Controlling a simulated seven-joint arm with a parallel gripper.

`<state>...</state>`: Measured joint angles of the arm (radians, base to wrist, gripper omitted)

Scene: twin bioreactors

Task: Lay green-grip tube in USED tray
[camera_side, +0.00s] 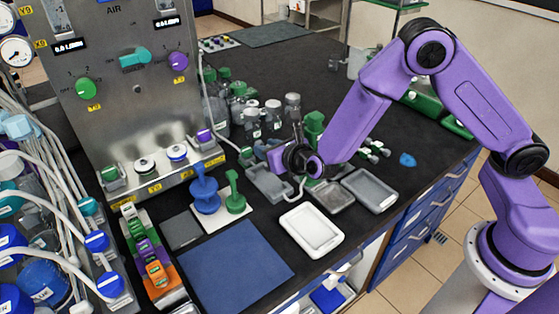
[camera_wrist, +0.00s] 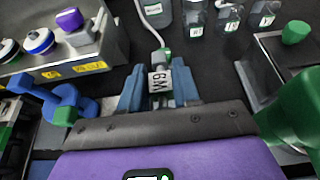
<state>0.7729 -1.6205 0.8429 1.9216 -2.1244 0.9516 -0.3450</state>
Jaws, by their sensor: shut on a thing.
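My gripper (camera_wrist: 160,78) is shut on the green-grip tube (camera_wrist: 164,57), seen between the two blue-grey fingers in the wrist view. A white label with dark characters sits at the grip, and the pale tube curves away up the picture. In the side view my gripper (camera_side: 287,157) is over the grey tray (camera_side: 250,174), and a pale bit of tube (camera_side: 299,190) hangs below it. Nearby are a white tray (camera_side: 312,232), a second grey tray (camera_side: 336,201) and a third (camera_side: 370,190). I cannot read which one is marked USED.
Blue and green stands (camera_side: 205,190) rise on a white plate left of the trays. Capped bottles (camera_side: 272,112) crowd behind my gripper. The steel control panel (camera_side: 135,85) is at the left. The blue mat (camera_side: 235,272) is clear. The bench edge runs just beyond the white tray.

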